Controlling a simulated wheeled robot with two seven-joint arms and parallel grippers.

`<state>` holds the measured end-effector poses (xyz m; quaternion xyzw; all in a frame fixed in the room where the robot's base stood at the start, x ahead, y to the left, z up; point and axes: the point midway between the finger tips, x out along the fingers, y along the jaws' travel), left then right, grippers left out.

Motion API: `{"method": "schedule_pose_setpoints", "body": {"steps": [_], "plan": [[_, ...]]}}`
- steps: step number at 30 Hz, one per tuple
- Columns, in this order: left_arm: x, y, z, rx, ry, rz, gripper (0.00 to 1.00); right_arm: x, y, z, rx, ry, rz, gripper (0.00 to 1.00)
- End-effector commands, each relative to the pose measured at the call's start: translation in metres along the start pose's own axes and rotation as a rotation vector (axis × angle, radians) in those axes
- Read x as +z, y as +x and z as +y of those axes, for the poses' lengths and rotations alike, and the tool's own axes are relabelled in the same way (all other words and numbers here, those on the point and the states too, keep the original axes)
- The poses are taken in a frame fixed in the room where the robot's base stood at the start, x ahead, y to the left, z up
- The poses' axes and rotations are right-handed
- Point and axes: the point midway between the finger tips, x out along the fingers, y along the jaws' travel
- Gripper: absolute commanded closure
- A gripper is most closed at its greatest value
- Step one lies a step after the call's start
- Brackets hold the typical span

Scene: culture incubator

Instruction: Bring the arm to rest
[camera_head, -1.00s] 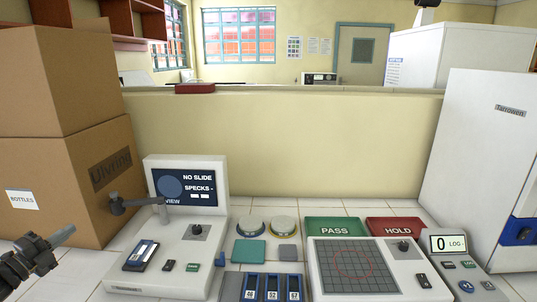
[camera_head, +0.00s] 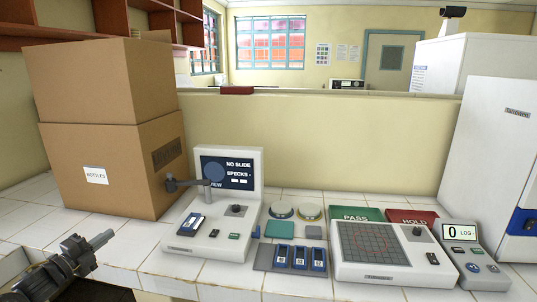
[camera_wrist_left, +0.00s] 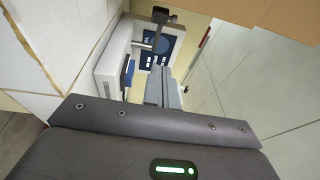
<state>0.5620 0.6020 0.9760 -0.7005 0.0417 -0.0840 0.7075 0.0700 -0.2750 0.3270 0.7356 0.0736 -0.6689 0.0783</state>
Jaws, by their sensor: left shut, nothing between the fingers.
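My left gripper (camera_head: 102,238) is at the lower left in the head view, by the front edge of the counter. It is shut and holds nothing. Its shut fingers (camera_wrist_left: 168,90) also show in the left wrist view, pointing toward the white viewer device. That viewer device (camera_head: 217,240) stands on the counter to the right of the gripper, apart from it, and its screen reads "NO SLIDE". My right gripper is in neither view.
Stacked cardboard boxes (camera_head: 120,165) stand behind the gripper. Right of the viewer are a rack of blue slides (camera_head: 300,258), a gridded device (camera_head: 372,245), green PASS (camera_head: 355,214) and red HOLD (camera_head: 412,219) pads, and a log counter (camera_head: 461,234).

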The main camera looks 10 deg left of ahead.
Motion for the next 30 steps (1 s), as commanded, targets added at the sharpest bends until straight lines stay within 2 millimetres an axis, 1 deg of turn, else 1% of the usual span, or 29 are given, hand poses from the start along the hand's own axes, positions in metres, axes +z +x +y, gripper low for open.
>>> {"method": "schedule_pose_setpoints", "body": {"steps": [1,5,8,11,14,17,18,20,21,24,27,30], "plan": [[-0.006,-0.001,0.01,0.015,-0.026,-0.01,1.0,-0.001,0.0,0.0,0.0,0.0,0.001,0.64],[-0.022,-0.005,0.038,0.063,-0.103,-0.056,1.0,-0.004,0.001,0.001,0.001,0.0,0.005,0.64],[-0.039,-0.011,0.064,0.11,-0.176,-0.101,1.0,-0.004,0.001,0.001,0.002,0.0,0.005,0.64],[-0.061,-0.019,0.094,0.17,-0.267,-0.158,1.0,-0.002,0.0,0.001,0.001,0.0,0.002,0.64],[-0.091,-0.033,0.128,0.241,-0.379,-0.229,1.0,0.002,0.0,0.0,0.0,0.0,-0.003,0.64],[-0.137,-0.056,0.167,0.344,-0.532,-0.329,1.0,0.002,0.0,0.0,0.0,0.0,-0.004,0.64],[-0.161,-0.07,0.184,0.397,-0.607,-0.38,1.0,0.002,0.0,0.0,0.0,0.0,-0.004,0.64],[-0.198,-0.092,0.204,0.478,-0.721,-0.464,1.0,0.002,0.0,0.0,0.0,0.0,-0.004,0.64],[-0.221,-0.108,0.214,0.53,-0.79,-0.519,1.0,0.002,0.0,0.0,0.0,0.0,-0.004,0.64],[-0.266,-0.141,0.227,0.635,-0.924,-0.634,1.0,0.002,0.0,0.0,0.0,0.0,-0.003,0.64],[-0.302,-0.167,0.231,0.717,-1.023,-0.725,1.0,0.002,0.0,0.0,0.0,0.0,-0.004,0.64],[-0.33,-0.19,0.23,0.787,-1.101,-0.802,1.0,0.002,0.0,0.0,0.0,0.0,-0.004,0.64]]}}
